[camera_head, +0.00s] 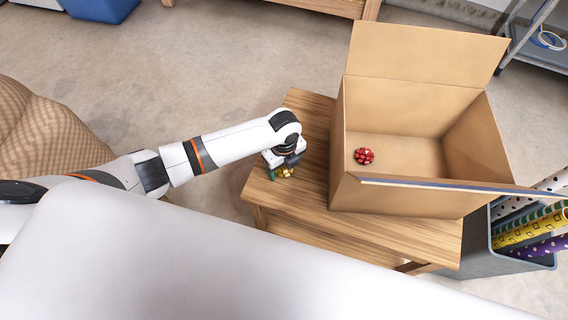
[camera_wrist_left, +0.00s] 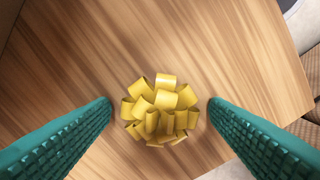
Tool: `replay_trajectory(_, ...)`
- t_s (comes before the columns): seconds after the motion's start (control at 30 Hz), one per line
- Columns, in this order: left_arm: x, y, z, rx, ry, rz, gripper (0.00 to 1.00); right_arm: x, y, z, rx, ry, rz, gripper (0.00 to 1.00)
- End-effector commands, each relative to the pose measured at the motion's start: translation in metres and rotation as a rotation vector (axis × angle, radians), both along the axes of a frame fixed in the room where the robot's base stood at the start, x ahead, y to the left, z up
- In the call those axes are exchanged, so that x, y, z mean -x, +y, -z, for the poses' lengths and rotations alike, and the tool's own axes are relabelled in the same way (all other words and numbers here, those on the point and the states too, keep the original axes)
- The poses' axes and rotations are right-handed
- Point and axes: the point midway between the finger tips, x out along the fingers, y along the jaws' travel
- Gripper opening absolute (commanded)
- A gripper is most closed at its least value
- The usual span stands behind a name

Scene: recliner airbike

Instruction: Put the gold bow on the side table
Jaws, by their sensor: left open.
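The gold bow (camera_wrist_left: 160,108) is on the wooden side table (camera_head: 316,125), near the table's left corner. In the head view only a small part of the gold bow (camera_head: 287,172) shows under my left gripper (camera_head: 282,171). In the left wrist view the green fingers stand wide apart, one on each side of the bow, with a visible gap to it. The gripper is open and points down at the table. My right gripper is in neither view.
A large open cardboard box (camera_head: 400,200) stands on the table's right part, with a red bow (camera_head: 364,156) inside. A bin with wrapping rolls (camera_head: 530,229) is at right. A brown quilted recliner (camera_head: 50,135) is at left.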

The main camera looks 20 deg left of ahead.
Motion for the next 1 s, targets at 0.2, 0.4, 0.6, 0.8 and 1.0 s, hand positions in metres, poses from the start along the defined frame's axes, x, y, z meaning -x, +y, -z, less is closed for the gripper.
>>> replay_trajectory(0.2,-0.001,0.000,-0.030,0.001,-0.004,0.000,0.71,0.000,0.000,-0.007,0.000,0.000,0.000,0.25)
replay_trajectory(0.4,-0.001,0.000,-0.074,0.001,-0.004,0.000,0.71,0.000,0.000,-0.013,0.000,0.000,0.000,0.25)
replay_trajectory(0.6,-0.001,0.000,-0.108,0.002,-0.002,-0.001,0.71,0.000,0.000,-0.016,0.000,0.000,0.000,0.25)
replay_trajectory(0.8,0.000,0.000,-0.122,0.001,-0.001,0.000,0.71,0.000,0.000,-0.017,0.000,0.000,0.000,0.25)
replay_trajectory(1.0,0.000,0.000,-0.122,0.000,0.000,-0.001,0.71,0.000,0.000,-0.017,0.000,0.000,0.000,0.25)
